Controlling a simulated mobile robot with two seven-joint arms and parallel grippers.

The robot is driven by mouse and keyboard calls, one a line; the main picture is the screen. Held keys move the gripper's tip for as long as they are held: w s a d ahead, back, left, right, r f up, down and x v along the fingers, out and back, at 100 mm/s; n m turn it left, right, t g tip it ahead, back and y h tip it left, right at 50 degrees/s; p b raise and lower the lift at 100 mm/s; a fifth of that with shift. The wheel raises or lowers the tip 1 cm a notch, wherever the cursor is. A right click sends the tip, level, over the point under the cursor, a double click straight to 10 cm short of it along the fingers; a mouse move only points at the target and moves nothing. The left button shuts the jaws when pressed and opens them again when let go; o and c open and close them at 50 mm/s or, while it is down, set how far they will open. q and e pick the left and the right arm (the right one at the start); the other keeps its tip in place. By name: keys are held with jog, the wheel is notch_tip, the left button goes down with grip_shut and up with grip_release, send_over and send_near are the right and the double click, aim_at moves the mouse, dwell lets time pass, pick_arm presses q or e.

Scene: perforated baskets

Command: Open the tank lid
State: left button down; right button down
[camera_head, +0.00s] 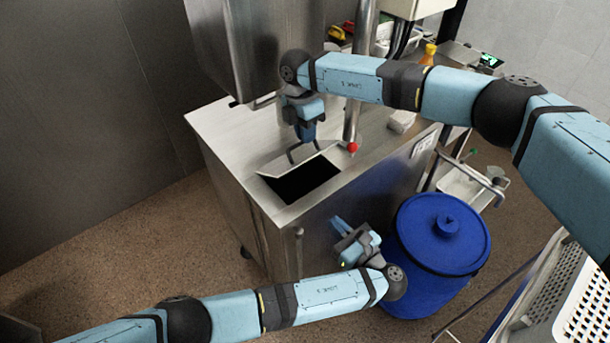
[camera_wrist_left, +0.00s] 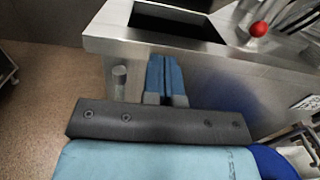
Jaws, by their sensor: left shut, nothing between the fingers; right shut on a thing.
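The tank (camera_head: 270,219) is a steel cabinet with a dark rectangular opening (camera_head: 308,184) in its top. The opening also shows at the top of the left wrist view (camera_wrist_left: 180,20). The tank lid (camera_head: 281,167), a thin grey panel, stands raised and tilted along the far side of the opening. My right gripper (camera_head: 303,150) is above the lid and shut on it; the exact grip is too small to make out. My left gripper (camera_head: 338,223) is shut and empty, in front of the tank's front wall. Its closed blue fingers show in the left wrist view (camera_wrist_left: 165,72).
A blue lidded barrel (camera_head: 440,255) stands just right of my left gripper. A steel housing (camera_head: 255,45) rises behind the tank top, beside a vertical pipe (camera_head: 360,75). A red ball-shaped knob (camera_head: 352,147) is right of the lid. A white perforated basket (camera_head: 585,310) is at lower right.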

pick_arm(q)
jog(key=r+y, duration=0.1)
pick_arm(e)
jog(key=shift+s+a+f, duration=0.1)
jog(key=shift+a+f, duration=0.05)
jog(key=shift+f, duration=0.05)
pick_arm(q)
send_near(296, 167)
jog(key=shift+t, duration=0.3)
jog(key=w+a+f, duration=0.1)
jog(key=w, duration=0.1)
jog(key=w+a+f, duration=0.1)
jog(key=w+f, duration=0.1)
jog(key=shift+a+f, duration=0.15)
jog(key=shift+f, duration=0.15)
jog(key=shift+w+a+r, duration=0.25)
jog(key=shift+w+r, duration=0.05)
jog(key=shift+r, duration=0.2)
jog(key=shift+w+a+r, duration=0.25)
jog(key=shift+w+r, duration=0.1)
jog(key=shift+r, duration=0.1)
jog(key=shift+w+a+r, duration=0.3)
jog(key=shift+w+r, duration=0.1)
jog(key=shift+r, duration=0.25)
